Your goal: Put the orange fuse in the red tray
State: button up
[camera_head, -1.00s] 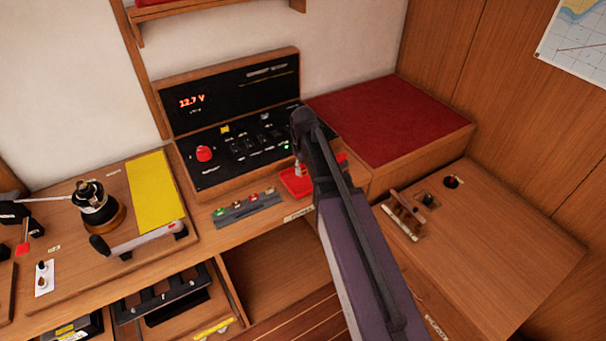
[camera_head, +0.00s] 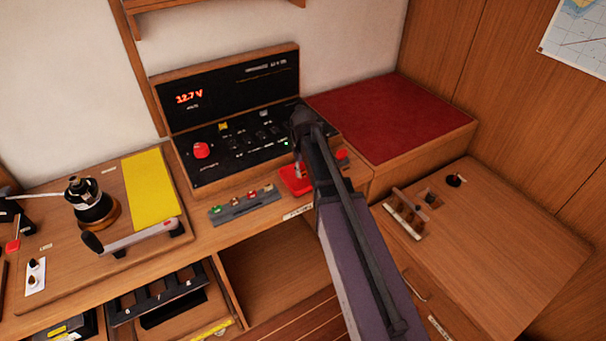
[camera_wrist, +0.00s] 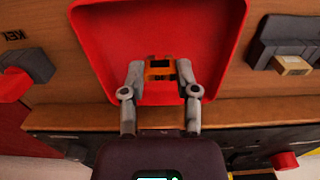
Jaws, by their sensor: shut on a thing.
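The red tray (camera_head: 290,186) sits on the wooden counter in front of the switch panel, partly hidden by my arm in the head view. In the wrist view the red tray (camera_wrist: 105,50) fills the upper middle. My gripper (camera_wrist: 160,76) is shut on the orange fuse (camera_wrist: 160,64), with one grey finger on each side of it. The fuse appears within the outline of the tray, near the rim closest to the panel. I cannot tell whether it touches the tray floor. In the head view the fuse is not distinguishable behind my arm.
A grey fuse rack (camera_head: 246,207) with several coloured fuses stands left of the tray. Behind is the black switch panel (camera_head: 240,140) with a red knob (camera_head: 201,150). A red cushion (camera_head: 390,125) lies right. A wooden rack (camera_head: 405,214) stands on the right-hand counter.

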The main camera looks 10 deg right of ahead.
aim_at(304, 171)
jog(key=shift+f, duration=0.25)
jog(key=o, duration=0.7)
jog(key=shift+r, duration=0.15)
notch_tip(304, 171, up, 12)
jog(key=p, duration=1.2)
jog(key=shift+r, duration=0.1)
dwell(0.7)
jog(key=s+m, duration=0.1)
jog(key=s, duration=0.4)
jog(key=s+m, duration=0.1)
jog(key=s, duration=0.5)
jog(key=s+m, duration=0.1)
jog(key=s, duration=0.5)
jog(key=shift+m, duration=0.3)
